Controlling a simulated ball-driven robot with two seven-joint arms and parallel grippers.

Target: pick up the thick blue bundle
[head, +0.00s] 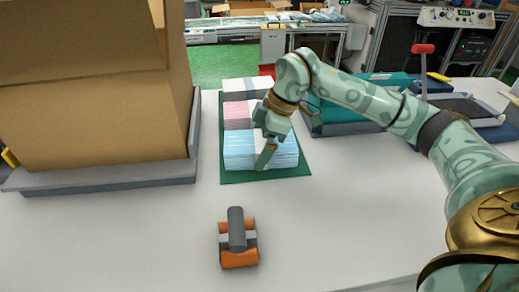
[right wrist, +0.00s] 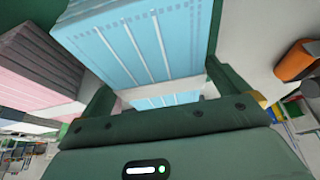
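Light blue mask stacks (head: 239,150) lie at the front of a dark green mat (head: 232,177), and a paler blue-white part (head: 286,154) shows to the right. My right gripper (head: 264,158) is low over the blue stacks and hides their middle. In the right wrist view, its fingers (right wrist: 160,90) are wide apart, with a blue bundle (right wrist: 140,45) beyond and between them. A second blue face (right wrist: 165,101) shows nearer the palm; I cannot tell whether it belongs to the same bundle. Contact is unclear. My left gripper is not in view.
Pink (head: 237,114) and white (head: 243,88) stacks lie behind the blue ones. A cardboard box (head: 95,110) stands on a grey tray at left. An orange and grey tool (head: 238,240) lies in front. Teal equipment (head: 345,116) is at right. The front white table is mostly clear.

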